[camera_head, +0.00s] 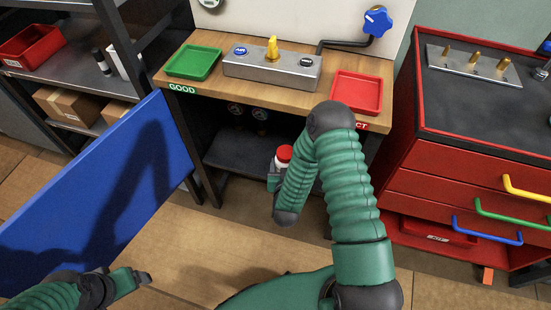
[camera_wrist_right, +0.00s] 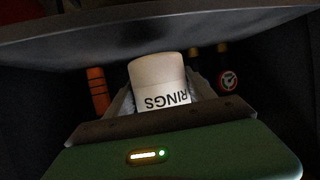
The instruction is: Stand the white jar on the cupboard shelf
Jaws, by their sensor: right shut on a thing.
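The white jar (camera_head: 283,160) with a red lid (camera_head: 284,152) is held at the mouth of the open cupboard under the bench. Its "RINGS" label shows upside down in the right wrist view (camera_wrist_right: 160,85). My right gripper (camera_head: 273,175) is shut on the jar, with a finger on each side in the wrist view (camera_wrist_right: 160,100). The dark cupboard shelf (camera_head: 235,155) lies behind and left of the jar. I cannot tell whether the jar touches it. My left gripper (camera_head: 145,278) is empty at the lower left, far from the jar; its finger gap is unclear.
The blue door (camera_head: 110,180) stands open on the left. The bench top (camera_head: 225,95) overhangs the cupboard. Gauges (camera_head: 260,113) are at the cupboard's back. An orange object (camera_wrist_right: 97,90) and a round-faced item (camera_wrist_right: 229,82) are inside. A red drawer cabinet (camera_head: 440,190) stands right.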

